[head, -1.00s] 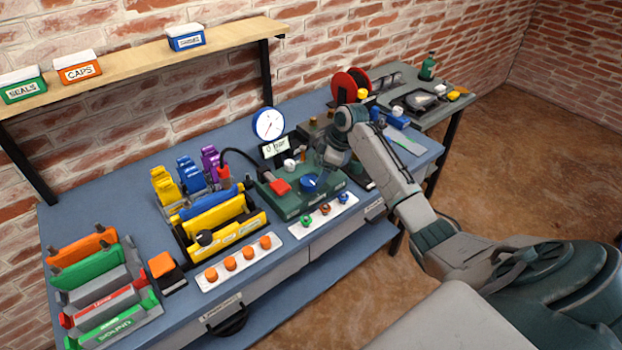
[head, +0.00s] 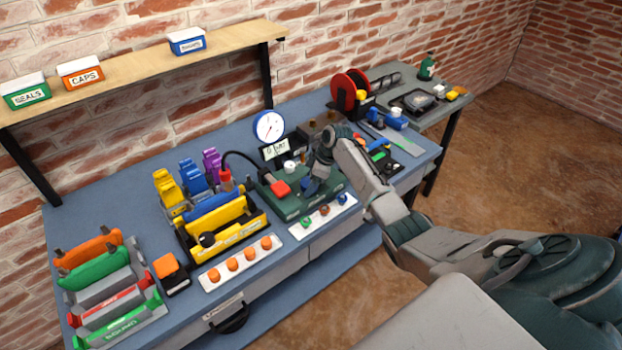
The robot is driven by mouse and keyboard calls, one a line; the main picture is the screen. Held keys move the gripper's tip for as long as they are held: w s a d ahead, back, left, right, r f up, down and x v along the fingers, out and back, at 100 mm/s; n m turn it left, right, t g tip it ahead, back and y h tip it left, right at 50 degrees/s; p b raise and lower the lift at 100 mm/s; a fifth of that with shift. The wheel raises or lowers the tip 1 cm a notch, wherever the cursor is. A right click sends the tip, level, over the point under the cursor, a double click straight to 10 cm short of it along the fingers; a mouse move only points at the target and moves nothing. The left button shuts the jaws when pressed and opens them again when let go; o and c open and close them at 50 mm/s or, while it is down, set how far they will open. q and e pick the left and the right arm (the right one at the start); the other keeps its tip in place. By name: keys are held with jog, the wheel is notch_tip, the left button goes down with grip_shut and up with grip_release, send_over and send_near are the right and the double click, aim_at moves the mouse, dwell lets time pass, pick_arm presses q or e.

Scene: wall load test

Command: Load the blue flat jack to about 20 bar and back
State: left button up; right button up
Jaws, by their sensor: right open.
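A blue flat piece (head: 212,205) stands upright behind a yellow one (head: 216,223) in a black holder left of the pump; I take it for the blue flat jack. A black hose with a red end (head: 226,180) arches from beside the holder to the green pump unit (head: 288,207). The unit carries a red block (head: 280,189) and a blue knob, now mostly covered. My right gripper (head: 312,188) is open and points down over the blue knob; contact cannot be told. The white dial gauge (head: 269,127) and small display (head: 277,149) stand behind; the digits are hard to read. My left gripper is out of view.
A strip of orange knobs (head: 233,264) and a strip of small coloured knobs (head: 324,214) line the front edge. A rack (head: 115,300) of coloured panels stands left. A red reel (head: 350,90) stands behind my right arm. The shelf (head: 140,66) holds labelled boxes.

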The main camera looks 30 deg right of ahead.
jog(key=shift+f, duration=0.1)
jog(key=c, duration=1)
